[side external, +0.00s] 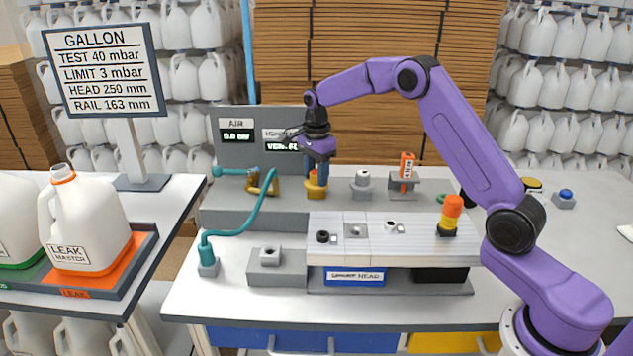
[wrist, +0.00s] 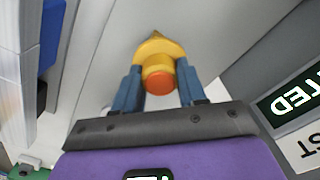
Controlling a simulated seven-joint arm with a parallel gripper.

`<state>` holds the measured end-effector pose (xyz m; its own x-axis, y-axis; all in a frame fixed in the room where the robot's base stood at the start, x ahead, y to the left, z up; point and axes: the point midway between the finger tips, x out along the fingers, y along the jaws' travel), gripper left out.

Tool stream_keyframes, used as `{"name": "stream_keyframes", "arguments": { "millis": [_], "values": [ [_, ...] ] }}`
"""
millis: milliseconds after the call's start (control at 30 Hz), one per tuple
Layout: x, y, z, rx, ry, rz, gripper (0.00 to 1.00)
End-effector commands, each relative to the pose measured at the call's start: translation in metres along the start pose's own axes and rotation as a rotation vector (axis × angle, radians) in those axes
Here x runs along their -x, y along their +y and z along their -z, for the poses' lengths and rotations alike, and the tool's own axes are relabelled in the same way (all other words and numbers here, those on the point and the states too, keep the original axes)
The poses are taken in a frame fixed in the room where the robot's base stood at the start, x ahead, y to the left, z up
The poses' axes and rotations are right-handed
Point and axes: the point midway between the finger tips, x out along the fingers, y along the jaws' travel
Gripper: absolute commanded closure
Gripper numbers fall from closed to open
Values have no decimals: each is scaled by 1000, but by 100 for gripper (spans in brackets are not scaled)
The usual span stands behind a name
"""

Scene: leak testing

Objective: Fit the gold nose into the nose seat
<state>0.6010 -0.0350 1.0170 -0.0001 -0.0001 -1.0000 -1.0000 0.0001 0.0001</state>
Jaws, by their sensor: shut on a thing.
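The gold nose (side external: 316,189) is between the fingers of my gripper (side external: 318,168), low over the grey back ledge. In the wrist view, the gold nose (wrist: 158,45) shows a yellow tapered body and a round orange face, with the blue fingers of my gripper (wrist: 160,78) shut on its two sides. I cannot tell if it touches the ledge. The nose seat is not clearly identifiable; candidates are a square recess (side external: 355,231) in the pale rail and a grey block with a hole (side external: 270,253) left of the rail.
An orange-topped cylinder (side external: 451,214) stands at the rail's right end.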

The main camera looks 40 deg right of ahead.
Motion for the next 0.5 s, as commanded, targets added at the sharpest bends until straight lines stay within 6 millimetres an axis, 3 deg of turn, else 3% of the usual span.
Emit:
{"name": "stream_keyframes", "arguments": {
  "millis": [267,500],
  "values": [
    [3,0,0,0,0,2,90],
    [27,-1,0,0,0,5,90]
  ]
}}
